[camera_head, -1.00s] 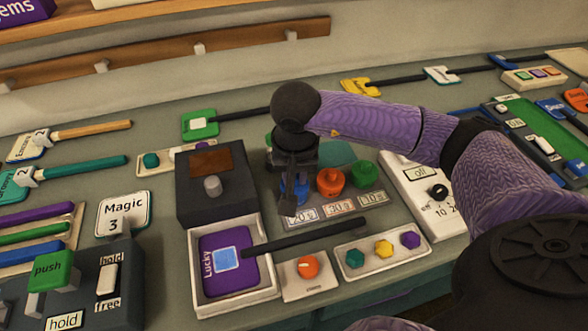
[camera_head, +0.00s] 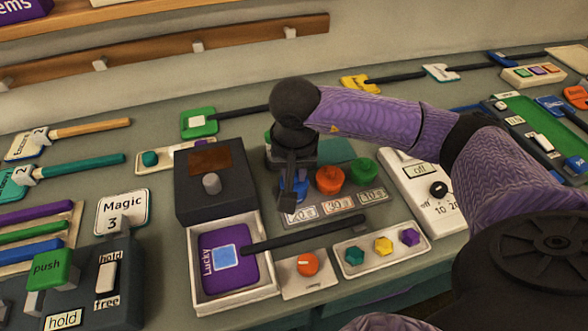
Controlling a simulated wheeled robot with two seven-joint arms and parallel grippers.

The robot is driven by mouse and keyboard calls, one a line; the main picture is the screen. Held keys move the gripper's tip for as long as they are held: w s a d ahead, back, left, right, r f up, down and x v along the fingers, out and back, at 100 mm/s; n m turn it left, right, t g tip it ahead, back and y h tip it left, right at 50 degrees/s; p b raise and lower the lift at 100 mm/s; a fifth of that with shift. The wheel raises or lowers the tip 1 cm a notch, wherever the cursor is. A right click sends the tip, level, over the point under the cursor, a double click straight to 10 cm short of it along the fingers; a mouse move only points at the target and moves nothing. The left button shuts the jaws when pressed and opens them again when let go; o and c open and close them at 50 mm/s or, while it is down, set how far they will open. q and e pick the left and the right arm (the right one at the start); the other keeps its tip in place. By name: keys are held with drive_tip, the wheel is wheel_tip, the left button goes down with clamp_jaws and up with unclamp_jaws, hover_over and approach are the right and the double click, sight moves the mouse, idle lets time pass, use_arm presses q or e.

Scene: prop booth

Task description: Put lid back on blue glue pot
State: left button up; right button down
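My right gripper (camera_head: 288,200) points down at the row of pots, directly in front of the blue glue pot (camera_head: 302,186). It hides most of the blue pot, so only a strip of blue shows beside the fingers. I cannot tell whether the fingers are open or shut, or whether they touch the pot or a lid. A separate blue lid cannot be made out. An orange pot (camera_head: 329,180) and a green pot (camera_head: 364,172) stand to the right of the blue one. My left gripper is not in view.
Number labels (camera_head: 340,206) lie in front of the pots. A dark box (camera_head: 212,171) with a white tray (camera_head: 262,290) holding a purple card stands to the left. A white dial panel (camera_head: 421,180) stands to the right. A dark rod (camera_head: 304,236) crosses in front.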

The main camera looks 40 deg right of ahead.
drive_tip(key=shift+f+b, duration=0.2)
drive_tip(key=shift+b, duration=0.25)
idle(0.9)
unclamp_jaws()
idle(0.6)
drive_tip(key=shift+r+p, duration=2.5)
drive_tip(key=shift+r, duration=1.1)
drive_tip(key=shift+f, duration=0.1)
clamp_jaws()
